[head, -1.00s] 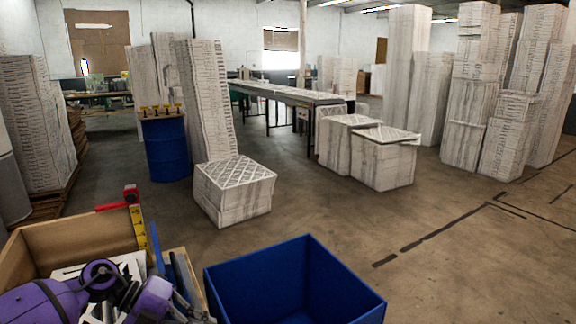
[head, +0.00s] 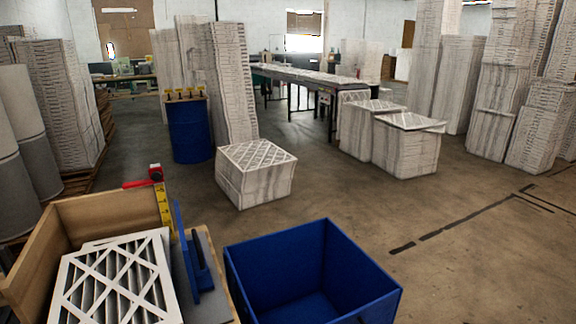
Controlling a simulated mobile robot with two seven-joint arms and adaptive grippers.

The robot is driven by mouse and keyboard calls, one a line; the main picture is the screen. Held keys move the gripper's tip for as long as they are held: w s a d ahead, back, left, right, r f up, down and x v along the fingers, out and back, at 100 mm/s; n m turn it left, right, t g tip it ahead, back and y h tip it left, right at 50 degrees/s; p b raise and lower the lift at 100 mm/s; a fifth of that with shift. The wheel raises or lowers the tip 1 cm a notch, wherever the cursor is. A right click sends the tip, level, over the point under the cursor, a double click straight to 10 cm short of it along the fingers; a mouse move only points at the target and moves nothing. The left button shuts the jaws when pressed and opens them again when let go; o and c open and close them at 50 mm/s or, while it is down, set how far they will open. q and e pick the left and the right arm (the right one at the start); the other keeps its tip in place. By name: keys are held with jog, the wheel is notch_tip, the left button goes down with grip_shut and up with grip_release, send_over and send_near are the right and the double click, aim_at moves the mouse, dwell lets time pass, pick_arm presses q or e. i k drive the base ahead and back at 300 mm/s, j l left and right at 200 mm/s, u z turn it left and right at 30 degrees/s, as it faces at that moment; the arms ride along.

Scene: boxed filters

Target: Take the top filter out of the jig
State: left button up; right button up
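The jig (head: 95,213) is a wooden box with raised walls at the lower left of the head view. A white-framed pleated filter with a diagonal lattice (head: 113,278) lies on top in it, lattice side up. Its near edge is cut off by the picture's bottom. A pale edge shows behind it, perhaps a filter underneath, set slightly askew. Neither of my grippers is in view, and nothing covers the top filter.
A blue fixture (head: 193,255) stands on a grey plate right of the filter. An open blue bin (head: 350,260) right of the jig looks empty. A filter stack (head: 256,180) sits on the floor beyond. Open floor lies to the right.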

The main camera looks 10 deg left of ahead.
aim_at(128, 280)
jog(key=k+j, duration=0.25)
jog(key=k+j+u, duration=0.15)
jog(key=j+u, duration=0.2)
jog(key=k+j+u, duration=0.15)
jog(key=j+u, duration=0.25)
jog(key=l, duration=0.1)
